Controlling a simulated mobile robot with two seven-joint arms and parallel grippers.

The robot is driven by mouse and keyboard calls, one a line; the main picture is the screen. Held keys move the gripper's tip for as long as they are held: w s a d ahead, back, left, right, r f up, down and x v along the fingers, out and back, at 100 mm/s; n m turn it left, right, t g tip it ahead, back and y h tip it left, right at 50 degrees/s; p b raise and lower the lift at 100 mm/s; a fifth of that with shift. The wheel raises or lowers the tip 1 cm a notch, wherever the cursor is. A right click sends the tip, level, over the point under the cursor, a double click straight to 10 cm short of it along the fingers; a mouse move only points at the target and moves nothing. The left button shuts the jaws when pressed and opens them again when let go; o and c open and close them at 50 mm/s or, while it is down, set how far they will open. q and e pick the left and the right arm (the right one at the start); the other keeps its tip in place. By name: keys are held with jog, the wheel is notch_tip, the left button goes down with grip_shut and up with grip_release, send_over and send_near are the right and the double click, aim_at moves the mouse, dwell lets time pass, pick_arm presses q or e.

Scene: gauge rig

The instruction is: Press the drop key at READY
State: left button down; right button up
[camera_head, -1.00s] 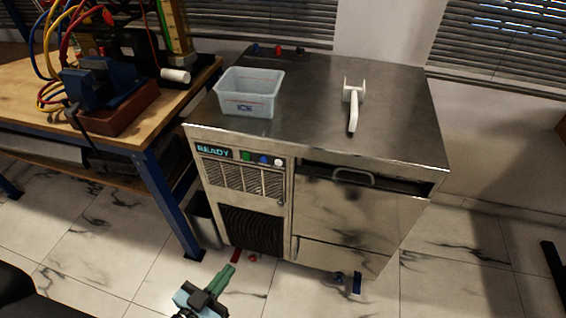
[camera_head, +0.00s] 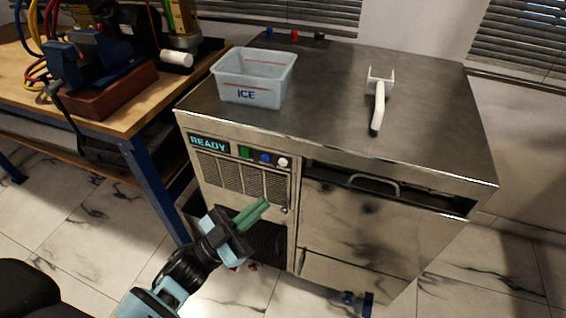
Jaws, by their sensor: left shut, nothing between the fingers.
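The steel ice machine (camera_head: 360,228) stands in front of me. Its display (camera_head: 207,143) at the upper left of the front reads READY. Right of the display sit a green key (camera_head: 245,152), a blue key (camera_head: 265,157) and a white key (camera_head: 283,162) in a row; I cannot read which is the drop key. My left gripper (camera_head: 257,210) is shut and empty, its green fingers pointing up and right. It is in front of the lower front panel, below the keys and apart from them. My right gripper is not in view.
A clear bin marked ICE (camera_head: 253,80) and a white scoop (camera_head: 377,100) lie on the machine's top. A wooden workbench (camera_head: 35,92) with a blue vise (camera_head: 88,62) stands at the left. The floor in front is open.

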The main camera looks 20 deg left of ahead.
pick_arm(q)
jog(key=shift+w, duration=0.1)
jog(key=b, duration=0.4)
send_near(283, 163)
jog(key=w+d+r, duration=0.2)
jog(key=d+r, duration=0.1)
jog(key=d, duration=0.2)
jog(key=shift+w+a+r, duration=0.25)
jog(key=shift+w, duration=0.05)
dwell(0.8)
dwell(0.7)
jog(key=shift+w, duration=0.45)
